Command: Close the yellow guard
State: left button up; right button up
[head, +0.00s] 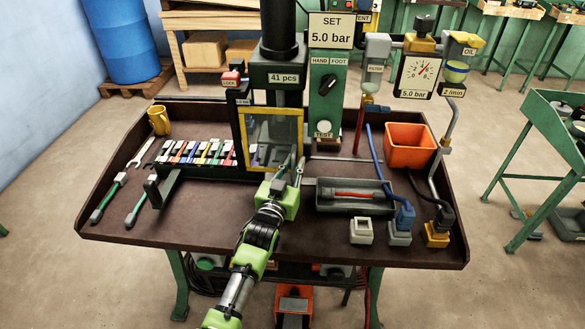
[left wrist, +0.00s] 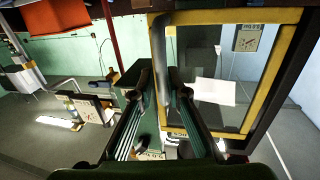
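The yellow guard (head: 271,136) is a clear panel in a yellow frame, upright at the front of the press. It also fills the right half of the left wrist view (left wrist: 232,75). A grey bar handle (left wrist: 168,50) runs along the frame's left side there. My left gripper (head: 292,164) is in front of the guard's lower right part. In the left wrist view its fingers (left wrist: 161,72) are apart, with the handle in line between their tips. I cannot tell whether they touch it. How far the guard stands ajar is unclear. My right gripper is not in view.
The press column carries a green control box (head: 326,95) right of the guard. Several coloured parts (head: 195,152) lie left of it. An orange bin (head: 409,146) and a grey tray (head: 355,196) stand on the right. The bench's front left (head: 190,222) is clear.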

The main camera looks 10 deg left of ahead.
pick_arm(q)
jog(key=s+a, duration=0.1)
jog(key=s, duration=1.1)
jog(key=s+f+g, duration=0.1)
jog(key=s+a+f+g, duration=0.1)
jog(key=s+f, duration=0.1)
jog(key=s+a+f+g, duration=0.1)
jog(key=f, duration=0.1)
jog(key=shift+s+f, duration=0.25)
jog(key=shift+s, duration=0.05)
jog(key=s+a+f+g, duration=0.1)
jog(key=s+f+g, duration=0.25)
jog(key=s, duration=0.55)
jog(key=s+a+f+m+g+y, duration=0.15)
jog(key=s+g, duration=0.25)
jog(key=s, duration=0.4)
jog(key=s+a+f+n+g+h, duration=0.1)
jog(key=s+f+g, duration=0.25)
jog(key=s, duration=0.55)
jog(key=s+f+g, duration=0.2)
jog(key=s+f, duration=0.1)
jog(key=f, duration=2.4)
jog(key=s+a+f+g, duration=0.1)
jog(key=s+a+f, duration=0.1)
jog(key=s+f, duration=1.2)
jog(key=s+m, duration=0.1)
jog(key=s, duration=0.1)
jog(key=shift+s+a+f+y, duration=0.25)
jog(key=shift+s+f+y, duration=0.05)
jog(key=shift+f+y, duration=0.05)
